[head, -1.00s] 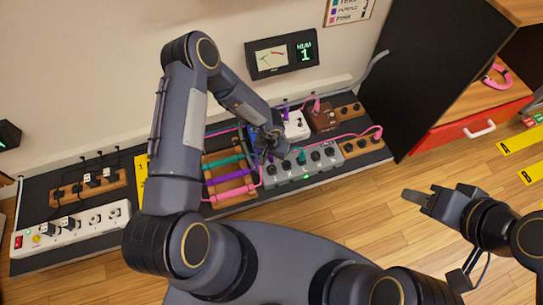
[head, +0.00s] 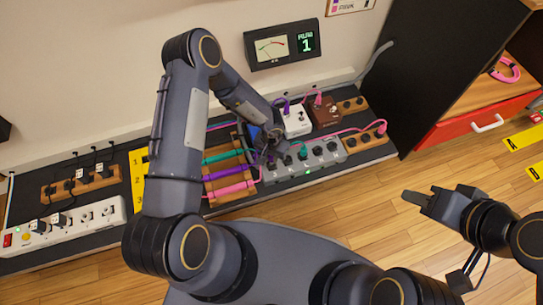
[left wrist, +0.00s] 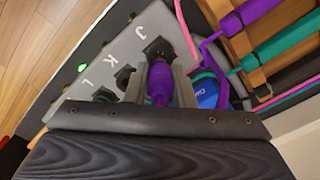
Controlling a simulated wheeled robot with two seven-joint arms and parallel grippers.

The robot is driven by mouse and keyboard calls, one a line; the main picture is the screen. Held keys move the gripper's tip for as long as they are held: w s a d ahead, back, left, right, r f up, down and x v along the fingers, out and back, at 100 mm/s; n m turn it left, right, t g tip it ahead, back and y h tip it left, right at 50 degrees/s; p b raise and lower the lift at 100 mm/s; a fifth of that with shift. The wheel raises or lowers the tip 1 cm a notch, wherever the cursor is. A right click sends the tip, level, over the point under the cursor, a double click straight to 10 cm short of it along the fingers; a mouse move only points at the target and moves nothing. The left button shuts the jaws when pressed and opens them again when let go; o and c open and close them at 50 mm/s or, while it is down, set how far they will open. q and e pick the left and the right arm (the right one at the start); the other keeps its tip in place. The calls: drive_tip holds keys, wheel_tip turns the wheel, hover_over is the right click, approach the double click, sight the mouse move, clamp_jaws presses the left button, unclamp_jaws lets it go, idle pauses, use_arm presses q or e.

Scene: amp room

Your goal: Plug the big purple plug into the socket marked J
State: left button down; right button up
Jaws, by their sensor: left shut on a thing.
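My left gripper (head: 270,155) is over the left end of the grey socket box (head: 330,158) in the head view. In the left wrist view its two fingers (left wrist: 161,72) are shut on the big purple plug (left wrist: 159,88). The box's face shows the letters J, K and L beside dark sockets. The socket marked J (left wrist: 157,47) is just beyond the fingertips, close in line with the plug. I cannot tell whether the plug touches or enters it. My right gripper (head: 425,199) is off to the right, empty over the floor; its jaw opening is unclear.
A teal plug (head: 303,152) stands in the grey box. A wooden rack (head: 228,188) with purple, teal and pink cables is to its left. White (head: 295,122) and brown (head: 325,111) pedals stand behind. A white power strip (head: 62,225) is at far left.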

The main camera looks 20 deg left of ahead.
use_arm(q)
drive_tip(key=shift+f+b, duration=0.6)
drive_tip(key=shift+b, duration=0.05)
drive_tip(key=shift+f, duration=0.6)
drive_tip(key=c, duration=1.1)
unclamp_jaws()
drive_tip(key=shift+c, duration=0.2)
drive_tip(key=shift+r, duration=0.1)
wheel_tip(320, 180, up, 8)
drive_tip(key=p, duration=0.4)
drive_tip(key=shift+f, duration=0.2)
